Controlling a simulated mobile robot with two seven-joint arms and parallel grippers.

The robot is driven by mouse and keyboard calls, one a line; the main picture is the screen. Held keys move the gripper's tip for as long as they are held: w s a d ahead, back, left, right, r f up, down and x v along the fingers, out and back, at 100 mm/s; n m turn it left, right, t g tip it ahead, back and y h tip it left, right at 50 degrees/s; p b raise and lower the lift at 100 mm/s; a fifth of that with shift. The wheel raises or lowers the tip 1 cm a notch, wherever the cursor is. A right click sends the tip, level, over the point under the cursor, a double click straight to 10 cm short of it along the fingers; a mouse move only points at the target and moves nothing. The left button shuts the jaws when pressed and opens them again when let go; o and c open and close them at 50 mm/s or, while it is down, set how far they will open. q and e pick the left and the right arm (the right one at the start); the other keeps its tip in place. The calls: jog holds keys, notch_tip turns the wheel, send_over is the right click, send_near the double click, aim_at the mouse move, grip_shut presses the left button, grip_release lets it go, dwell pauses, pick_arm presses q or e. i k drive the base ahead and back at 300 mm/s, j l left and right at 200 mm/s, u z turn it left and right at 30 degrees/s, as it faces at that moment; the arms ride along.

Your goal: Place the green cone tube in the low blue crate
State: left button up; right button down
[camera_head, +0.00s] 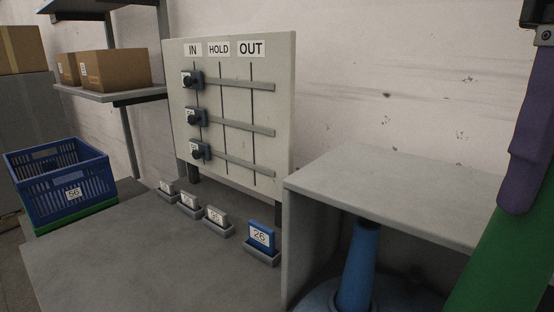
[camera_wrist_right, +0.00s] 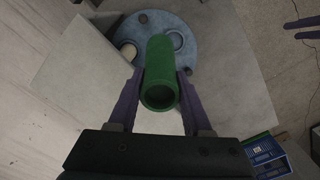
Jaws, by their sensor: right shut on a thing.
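My right gripper (camera_wrist_right: 160,88) is shut on the green cone tube (camera_wrist_right: 160,75), its purple fingers on either side. In the head view the tube (camera_head: 508,245) and a finger fill the right edge, close to the camera. The tube's open end faces the wrist camera. A blue crate (camera_head: 35,190) with a label reading 56 stands at the left of the head view on something green. A blue crate (camera_wrist_right: 268,158) beside a green edge shows at the lower right of the wrist view. My left gripper (camera_wrist_right: 302,28) shows partly there, fingers apart.
A blue cone (camera_head: 358,262) stands on a round blue-grey base (camera_head: 318,292) beneath a grey shelf (camera_head: 390,190). The round base (camera_wrist_right: 128,32) lies beyond the tube. Small label holders (camera_head: 262,258) line the grey table (camera_head: 130,260), under an IN/HOLD/OUT board (camera_head: 232,110).

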aim_at(58, 181)
jog(key=i+j, duration=0.15)
jog(key=j, duration=0.35)
jog(key=i+j, duration=0.2)
jog(key=j, duration=0.3)
jog(key=i+j, duration=0.15)
jog(key=j, duration=0.35)
jog(key=i+j, duration=0.15)
jog(key=j, duration=0.35)
jog(key=i+j, duration=0.2)
jog(key=j, duration=0.3)
jog(key=i+j, duration=0.15)
jog(key=j, duration=0.35)
jog(key=i+j, duration=0.15)
jog(key=j, duration=0.35)
jog(key=i+j, duration=0.2)
jog(key=j, duration=0.3)
jog(key=i+j, duration=0.15)
jog(key=j, duration=0.25)
jog(key=i+j, duration=0.2)
jog(key=j, duration=0.2)
jog(key=i+j, duration=0.15)
jog(key=j, duration=0.25)
jog(key=i+j, duration=0.2)
jog(key=j, duration=0.15)
jog(key=i+j, duration=0.15)
jog(key=j, duration=0.25)
jog(key=i+j+z, duration=0.1)
jog(key=j, duration=0.3)
jog(key=i, duration=0.1)
